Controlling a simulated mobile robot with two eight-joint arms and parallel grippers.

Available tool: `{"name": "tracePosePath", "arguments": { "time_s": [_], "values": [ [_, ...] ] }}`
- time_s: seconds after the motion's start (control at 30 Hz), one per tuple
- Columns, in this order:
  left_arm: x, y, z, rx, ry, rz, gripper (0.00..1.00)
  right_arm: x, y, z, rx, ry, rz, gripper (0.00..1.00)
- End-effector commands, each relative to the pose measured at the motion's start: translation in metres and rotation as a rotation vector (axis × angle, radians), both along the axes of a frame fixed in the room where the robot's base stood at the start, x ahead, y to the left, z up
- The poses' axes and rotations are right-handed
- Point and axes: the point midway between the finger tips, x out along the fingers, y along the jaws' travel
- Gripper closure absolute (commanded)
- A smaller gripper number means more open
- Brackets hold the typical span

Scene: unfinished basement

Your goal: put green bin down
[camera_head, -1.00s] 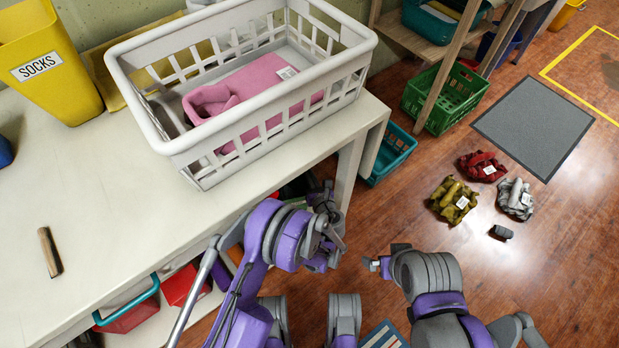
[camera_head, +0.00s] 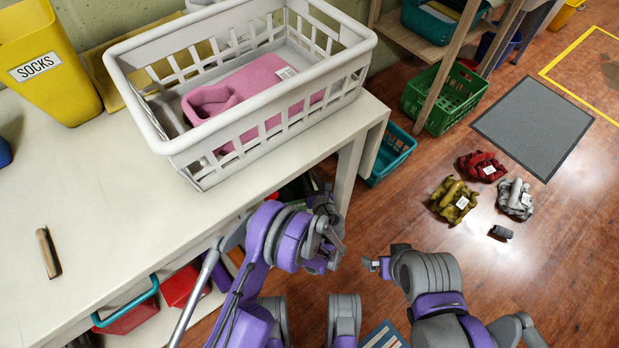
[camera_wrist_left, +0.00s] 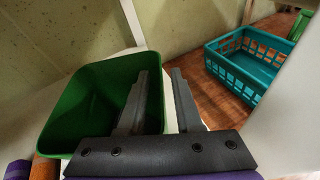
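In the left wrist view the green bin (camera_wrist_left: 85,88) stands under the table, with its open top towards me. My left gripper (camera_wrist_left: 160,85) is open at its right side. One finger overlaps the bin's inside near the right wall and the other is to the right of the bin. A gap shows between the fingers; contact with the wall is unclear. In the head view my left gripper (camera_head: 335,240) is low beside the table's front edge, and I cannot make out the green bin there. My right gripper (camera_head: 372,265) is small and partly hidden by its arm.
The table (camera_head: 120,215) carries a white basket (camera_head: 260,115) and a yellow socks bin (camera_head: 50,75). A teal crate (camera_head: 390,155) is on the floor by the table leg and shows in the left wrist view (camera_wrist_left: 250,65). Clothes bundles lie near a grey mat (camera_head: 535,125).

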Motion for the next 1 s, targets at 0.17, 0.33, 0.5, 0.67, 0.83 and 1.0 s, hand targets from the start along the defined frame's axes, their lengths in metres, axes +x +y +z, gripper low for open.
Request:
{"name": "tracePosePath", "arguments": {
  "time_s": [0.17,0.33,0.5,0.67,0.83,1.0],
  "values": [
    [-0.029,-0.009,0.01,-0.001,0.0,-0.004,0.67,-0.001,0.0,0.005,0.0,0.001,0.0,0.0],
    [-0.064,-0.02,0.021,-0.002,0.0,-0.005,0.67,-0.002,0.0,0.011,0.0,0.001,0.0,0.0],
    [-0.092,-0.027,0.03,-0.002,0.0,-0.003,0.67,-0.003,0.0,0.015,0.0,0.001,0.0,0.0],
    [-0.106,-0.031,0.034,-0.001,0.0,-0.002,0.67,-0.003,0.0,0.017,0.0,0.001,0.0,0.0],
    [-0.109,-0.031,0.035,0.0,0.0,-0.001,0.67,-0.003,0.0,0.017,0.0,0.001,0.0,0.0],
    [-0.109,-0.031,0.035,0.0,0.0,-0.001,0.67,-0.003,0.0,0.017,0.0,0.001,0.0,0.0]
  ]
}}
